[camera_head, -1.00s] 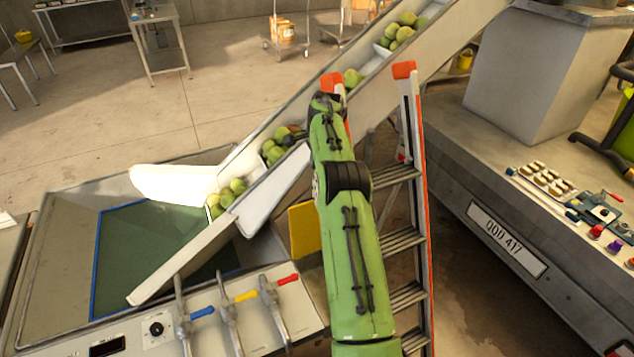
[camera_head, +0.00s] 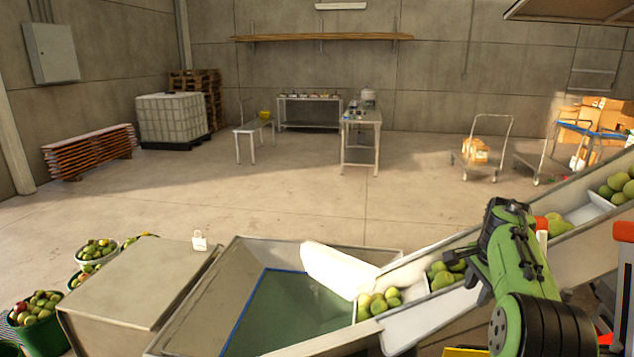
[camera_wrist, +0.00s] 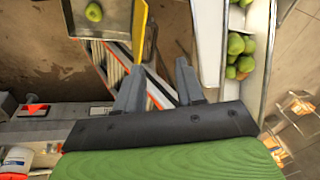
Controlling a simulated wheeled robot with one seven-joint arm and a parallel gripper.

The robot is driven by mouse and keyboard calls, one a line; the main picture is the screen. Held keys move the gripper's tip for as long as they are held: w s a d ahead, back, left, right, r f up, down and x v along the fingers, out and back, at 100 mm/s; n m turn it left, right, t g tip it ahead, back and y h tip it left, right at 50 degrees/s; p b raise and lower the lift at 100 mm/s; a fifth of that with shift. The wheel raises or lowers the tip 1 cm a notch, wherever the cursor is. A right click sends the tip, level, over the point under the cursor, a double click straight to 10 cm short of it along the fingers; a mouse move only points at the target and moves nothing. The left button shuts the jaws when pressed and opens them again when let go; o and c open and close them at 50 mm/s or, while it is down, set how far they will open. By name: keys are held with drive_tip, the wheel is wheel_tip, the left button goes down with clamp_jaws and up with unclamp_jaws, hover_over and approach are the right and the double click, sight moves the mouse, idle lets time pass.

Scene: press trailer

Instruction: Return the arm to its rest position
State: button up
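My green arm (camera_head: 517,262) with black joints reaches up from the lower right of the head view, in front of the fruit conveyor (camera_head: 440,312). My gripper's fingers cannot be made out there. In the wrist view my gripper (camera_wrist: 158,80) shows two grey fingers standing apart with nothing held between them.
A hopper (camera_head: 215,290) with a green, blue-edged inside lies left of the conveyor. Fruit baskets (camera_head: 38,318) stand at the far left. The ladder top (camera_head: 623,232) is right of my arm. The floor (camera_head: 250,195) behind is mostly clear, with tables and trolleys farther back.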

drive_tip(key=s+a+r+n+t+b, duration=0.1)
drive_tip(key=s+a+r+n, duration=0.3)
drive_tip(key=s+a, duration=0.3)
drive_tip(key=s+a+r+n, duration=0.3)
drive_tip(key=s+a+n, duration=0.1)
drive_tip(key=s+a, duration=0.25)
drive_tip(key=s+a+f+n+t+b, duration=0.1)
drive_tip(key=s+a+f+n, duration=0.3)
drive_tip(key=s, duration=0.5)
drive_tip(key=s+a+f+n+t+y+b, duration=0.1)
drive_tip(key=s+a+f+n, duration=0.3)
drive_tip(key=s, duration=0.6)
drive_tip(key=shift+s+a, duration=0.2)
drive_tip(key=shift+a, duration=0.7)
